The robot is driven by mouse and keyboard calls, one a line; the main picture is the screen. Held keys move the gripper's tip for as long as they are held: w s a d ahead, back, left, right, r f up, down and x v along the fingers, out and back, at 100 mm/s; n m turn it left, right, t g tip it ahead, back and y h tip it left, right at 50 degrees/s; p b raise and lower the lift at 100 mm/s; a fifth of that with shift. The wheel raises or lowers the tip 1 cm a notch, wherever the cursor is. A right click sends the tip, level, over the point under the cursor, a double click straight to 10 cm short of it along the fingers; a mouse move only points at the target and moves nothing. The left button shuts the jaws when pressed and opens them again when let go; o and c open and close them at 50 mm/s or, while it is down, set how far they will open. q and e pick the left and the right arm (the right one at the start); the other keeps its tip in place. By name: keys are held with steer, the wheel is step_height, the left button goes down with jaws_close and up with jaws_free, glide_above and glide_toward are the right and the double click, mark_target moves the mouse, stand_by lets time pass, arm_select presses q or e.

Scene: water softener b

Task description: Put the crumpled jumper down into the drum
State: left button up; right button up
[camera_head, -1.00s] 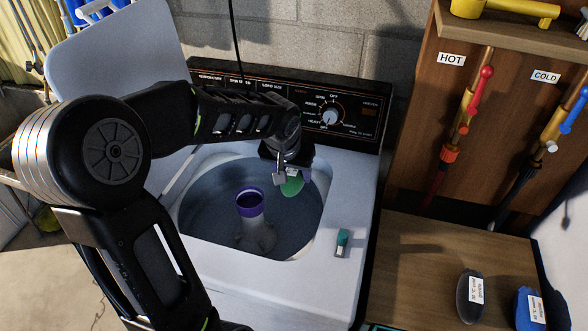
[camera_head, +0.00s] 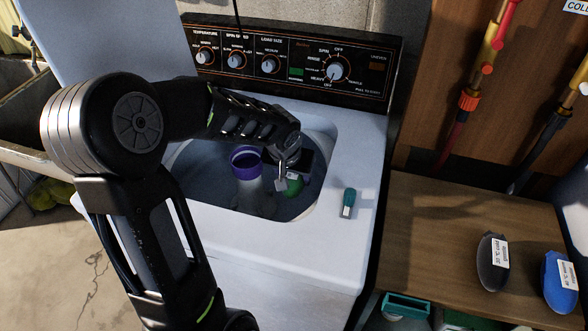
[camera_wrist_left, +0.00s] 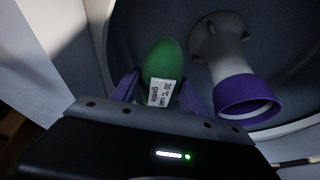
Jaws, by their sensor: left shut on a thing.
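The crumpled jumper is a green rounded lump (camera_head: 293,187) with a white care tag. In the left wrist view the jumper (camera_wrist_left: 164,60) sits between the two purple fingers of my left gripper (camera_wrist_left: 160,92), which is shut on it; the tag reads 30 °C cool, gentle. In the head view my left gripper (camera_head: 291,175) is inside the washer opening, at the right side of the drum (camera_head: 203,171). The gripper and wrist partly hide the jumper. I cannot tell whether it touches the drum. My right gripper is not in view.
A grey agitator with a purple rim (camera_head: 246,161) stands in the drum, left of the jumper. A small teal-and-white item (camera_head: 348,203) rests on the washer top. A dark tagged bundle (camera_head: 489,263) and a blue one (camera_head: 559,280) lie on the wooden counter (camera_head: 420,225).

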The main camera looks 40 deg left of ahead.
mark_target(290, 190)
arm_select(q)
step_height(290, 190, down, 10)
steer(key=b, duration=0.6)
steer(key=o, duration=1.6)
steer(key=shift+p+v, duration=0.35)
steer(key=shift+v, duration=3.55)
